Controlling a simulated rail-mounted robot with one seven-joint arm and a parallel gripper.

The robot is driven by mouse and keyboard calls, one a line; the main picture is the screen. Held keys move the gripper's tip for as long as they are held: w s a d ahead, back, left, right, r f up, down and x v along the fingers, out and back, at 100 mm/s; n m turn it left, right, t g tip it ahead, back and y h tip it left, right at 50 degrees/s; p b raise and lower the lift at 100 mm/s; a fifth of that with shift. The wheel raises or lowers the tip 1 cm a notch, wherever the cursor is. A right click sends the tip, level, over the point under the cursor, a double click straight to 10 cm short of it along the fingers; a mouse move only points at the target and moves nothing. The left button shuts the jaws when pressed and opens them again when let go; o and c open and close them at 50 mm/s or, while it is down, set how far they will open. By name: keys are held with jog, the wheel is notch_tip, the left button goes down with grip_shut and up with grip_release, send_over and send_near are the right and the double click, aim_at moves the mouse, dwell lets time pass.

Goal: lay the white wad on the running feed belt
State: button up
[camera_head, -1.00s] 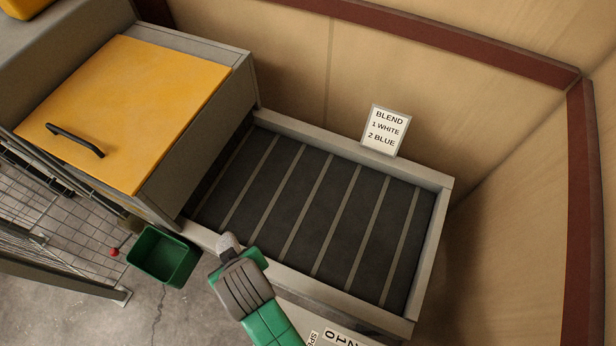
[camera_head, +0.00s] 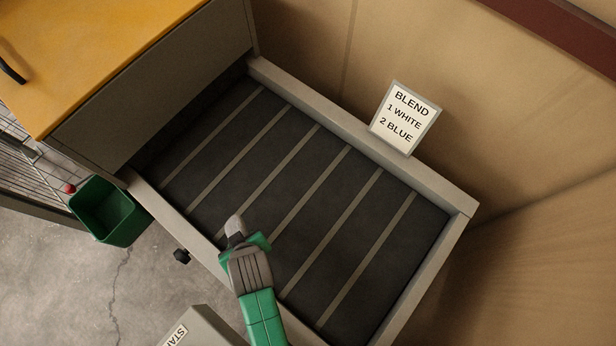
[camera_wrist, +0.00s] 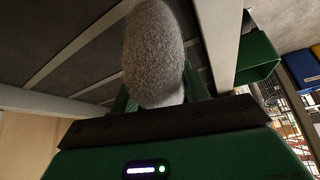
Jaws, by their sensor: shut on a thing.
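The feed belt (camera_head: 300,190) is dark with several pale cross slats, set inside a grey frame. My gripper (camera_head: 243,243) is over the near side of the belt, just inside the near rail. It is shut on a pale grey-white, fuzzy, oval wad (camera_head: 235,226). In the wrist view the wad (camera_wrist: 154,55) stands up between the fingers, with the belt (camera_wrist: 60,35) behind it. The wad appears held above the belt; the exact gap cannot be told. The green arm hides part of the near rail.
A sign (camera_head: 405,118) reading "BLEND 1 WHITE 2 BLUE" stands on the far rail (camera_head: 340,115). A yellow-lidded grey housing (camera_head: 150,95) closes the belt's left end. A green bin (camera_head: 108,212) hangs at the near left, with a black knob (camera_head: 182,256) on the near side.

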jog(key=shift+s+a+f, duration=0.2)
jog(key=shift+s+f, duration=0.1)
jog(key=shift+f, duration=0.4)
jog(key=b, duration=0.1)
send_near(264, 193)
jog(key=shift+w+a+r, duration=0.3)
jog(key=shift+w+a, duration=0.45)
jog(key=shift+w, duration=0.05)
jog(key=shift+w+f+b, duration=0.15)
jog(key=shift+f+b, duration=0.1)
jog(key=shift+f, duration=0.6)
jog(key=shift+w+f+b, duration=0.1)
jog(key=shift+f+b, duration=0.1)
jog(key=shift+f, duration=0.7)
jog(key=shift+d+f+b, duration=0.1)
jog(key=shift+f+b, duration=0.35)
jog(key=shift+f, duration=0.2)
jog(key=o, duration=1.1)
jog(key=shift+c, duration=0.2)
jog(key=p+v, duration=0.3)
jog(key=v, duration=1)
jog(key=shift+w+r, duration=0.25)
jog(key=shift+w, duration=0.05)
